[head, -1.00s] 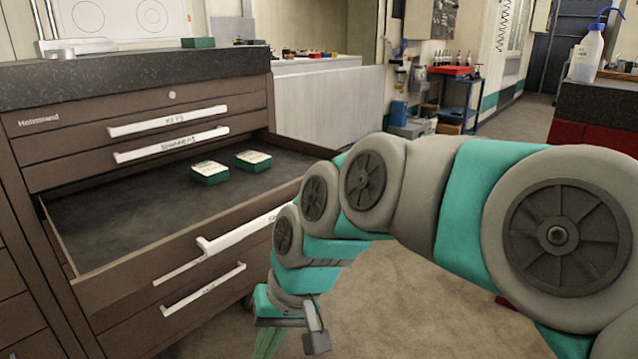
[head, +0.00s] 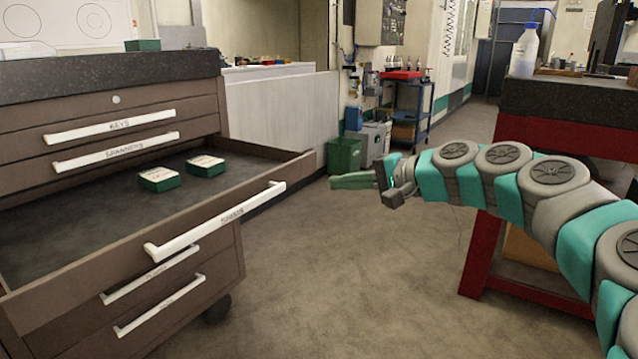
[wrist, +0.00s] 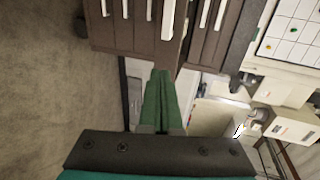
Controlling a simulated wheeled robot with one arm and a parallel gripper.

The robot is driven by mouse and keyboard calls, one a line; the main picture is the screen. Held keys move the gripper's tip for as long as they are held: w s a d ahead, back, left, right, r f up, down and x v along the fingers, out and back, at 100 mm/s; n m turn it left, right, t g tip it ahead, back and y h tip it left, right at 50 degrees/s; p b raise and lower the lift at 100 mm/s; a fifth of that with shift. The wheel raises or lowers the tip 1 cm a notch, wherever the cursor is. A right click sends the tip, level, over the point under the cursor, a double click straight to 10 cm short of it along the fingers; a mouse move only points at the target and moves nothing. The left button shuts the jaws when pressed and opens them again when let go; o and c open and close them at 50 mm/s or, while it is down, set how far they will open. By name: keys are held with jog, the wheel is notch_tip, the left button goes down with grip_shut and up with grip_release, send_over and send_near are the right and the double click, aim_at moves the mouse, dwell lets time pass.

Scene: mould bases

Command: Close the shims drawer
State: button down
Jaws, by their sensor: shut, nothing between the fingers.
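The shims drawer (head: 120,250) is pulled far out of the brown cabinet (head: 25,135) in the head view. Its white handle (head: 215,222) bears a label that reads roughly "SHIMS". Two green boxes with pale tops, one (head: 160,179) left and one (head: 205,166) right, lie inside on the dark drawer floor. My gripper (head: 335,181) is shut and empty, in the air to the right of the drawer front, apart from it. In the wrist view, my gripper's green fingers (wrist: 160,90) are together and point toward the cabinet, which appears sideways.
The keys drawer (head: 110,126) and spanners drawer (head: 115,152) above are shut, as are the drawers below. A red-framed bench (head: 480,240) stands at right. A green bin (head: 345,155) and blue cart (head: 410,105) stand behind. Open floor lies between cabinet and bench.

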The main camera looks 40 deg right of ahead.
send_near(279, 182)
jog(key=x, duration=0.5)
jog(key=shift+p+x, duration=0.35)
jog(key=shift+x, duration=0.4)
jog(key=shift+w, duration=0.15)
jog(key=w+a+p, duration=0.2)
jog(key=w+a, duration=0.1)
jog(key=w, duration=0.8)
jog(key=w+a+p, duration=0.2)
jog(key=w+a, duration=0.2)
jog(key=w, duration=0.7)
jog(key=w+a+p, duration=0.2)
jog(key=w+a, duration=0.2)
jog(key=w, duration=0.7)
jog(key=shift+w+p, duration=0.3)
jog(key=shift+p, duration=0.05)
jog(key=shift+w+a, duration=0.15)
jog(key=shift+w, duration=0.45)
jog(key=shift+r, duration=0.25)
